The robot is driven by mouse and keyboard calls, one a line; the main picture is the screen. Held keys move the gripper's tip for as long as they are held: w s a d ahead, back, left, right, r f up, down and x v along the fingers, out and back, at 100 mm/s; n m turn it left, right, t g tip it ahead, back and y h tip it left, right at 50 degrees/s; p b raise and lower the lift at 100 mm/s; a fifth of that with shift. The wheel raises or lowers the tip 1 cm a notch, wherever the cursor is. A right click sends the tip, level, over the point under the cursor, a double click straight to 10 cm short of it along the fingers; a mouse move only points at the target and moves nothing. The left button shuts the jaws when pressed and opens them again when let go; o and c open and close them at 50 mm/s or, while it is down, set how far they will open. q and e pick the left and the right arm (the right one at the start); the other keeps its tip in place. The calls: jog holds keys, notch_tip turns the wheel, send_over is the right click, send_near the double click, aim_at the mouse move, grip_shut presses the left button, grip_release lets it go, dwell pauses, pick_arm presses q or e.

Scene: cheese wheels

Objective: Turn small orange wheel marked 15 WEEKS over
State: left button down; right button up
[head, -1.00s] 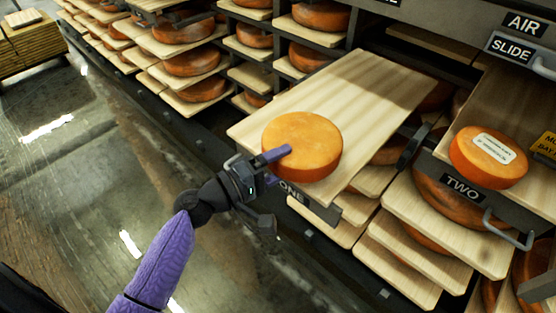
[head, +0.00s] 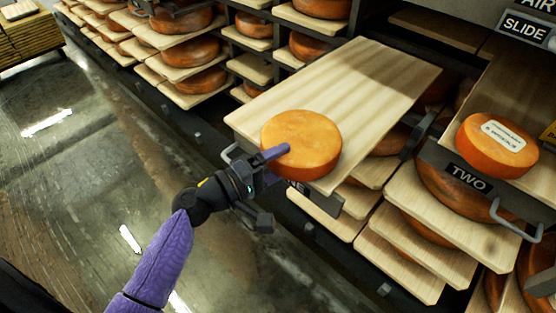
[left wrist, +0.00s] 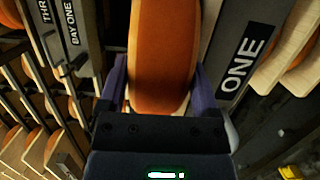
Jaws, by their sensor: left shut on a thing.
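A small orange cheese wheel (head: 312,140) is at the front edge of the light wooden board (head: 350,85) of bay ONE, its plain upper face toward the head camera. I see no label on it. My left gripper (head: 284,162) is shut on its near side, one purple finger across the upper face and the other mostly hidden below. In the left wrist view my left gripper (left wrist: 160,88) has a finger on each side of the wheel, whose orange rim (left wrist: 160,60) faces the camera. I cannot tell if the wheel touches the board. My right gripper is not in view.
Another orange wheel (head: 490,150) with a white label, too small to read, sits on the board at right above the sign TWO (head: 468,176). Metal handles (head: 515,222) stick out in front. Racks with wheels (head: 190,50) fill the back. The board behind the held wheel is clear.

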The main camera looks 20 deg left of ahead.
pick_arm(q)
grip_release()
jog(key=shift+f, duration=0.1)
